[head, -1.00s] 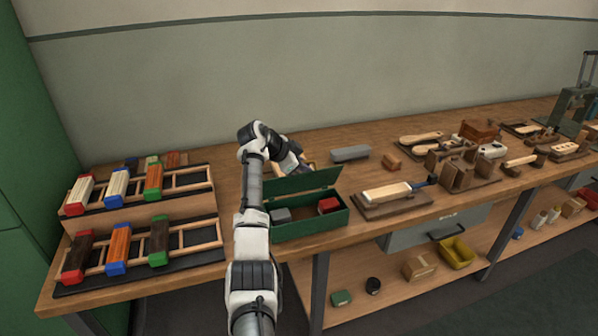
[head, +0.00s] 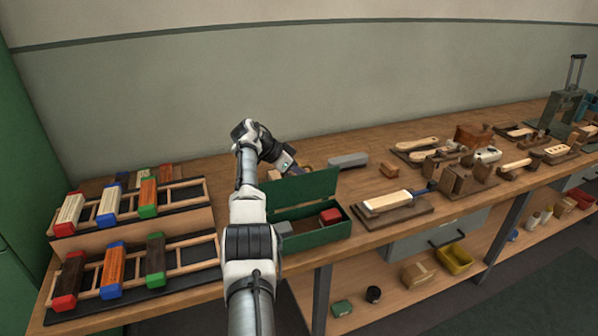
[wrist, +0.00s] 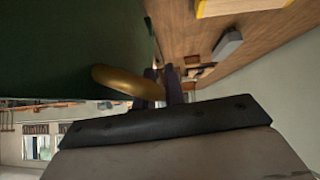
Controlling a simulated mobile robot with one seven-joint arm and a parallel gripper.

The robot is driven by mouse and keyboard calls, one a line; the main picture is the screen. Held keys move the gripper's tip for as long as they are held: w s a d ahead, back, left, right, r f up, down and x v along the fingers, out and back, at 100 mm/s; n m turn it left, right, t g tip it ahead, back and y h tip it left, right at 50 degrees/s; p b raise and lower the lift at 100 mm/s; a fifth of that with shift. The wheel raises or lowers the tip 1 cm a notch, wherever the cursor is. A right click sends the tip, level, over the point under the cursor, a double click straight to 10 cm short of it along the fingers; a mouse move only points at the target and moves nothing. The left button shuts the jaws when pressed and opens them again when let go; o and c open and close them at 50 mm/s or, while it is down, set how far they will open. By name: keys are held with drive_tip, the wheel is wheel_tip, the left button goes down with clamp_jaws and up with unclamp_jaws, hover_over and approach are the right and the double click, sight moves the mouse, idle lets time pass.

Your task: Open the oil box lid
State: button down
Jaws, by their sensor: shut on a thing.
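The green oil box (head: 318,237) stands at the front edge of the bench, with its lid (head: 305,187) raised along the back side. A red block (head: 330,216) and a grey block (head: 284,228) show inside the box. My gripper (head: 292,163) is just behind the lid's top edge. In the wrist view the green lid (wrist: 70,45) fills the upper left. A brass-coloured rounded handle (wrist: 125,82) lies at my dark fingers (wrist: 160,85), and my gripper is shut on it. The fingertips are partly hidden behind the handle.
Racks with coloured blocks (head: 115,265) stand to the left. A grey block (head: 347,160) lies behind the box. A brush-like wooden piece on a board (head: 388,201) is to the right, with several wooden tools (head: 465,170) beyond. My arm hides the box's left end.

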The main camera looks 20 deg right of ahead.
drive_tip(key=shift+f, duration=0.1)
drive_tip(key=c, duration=1.7)
unclamp_jaws()
drive_tip(key=shift+c, duration=0.2)
drive_tip(key=b+v, duration=0.3)
drive_tip(key=v, duration=1.1)
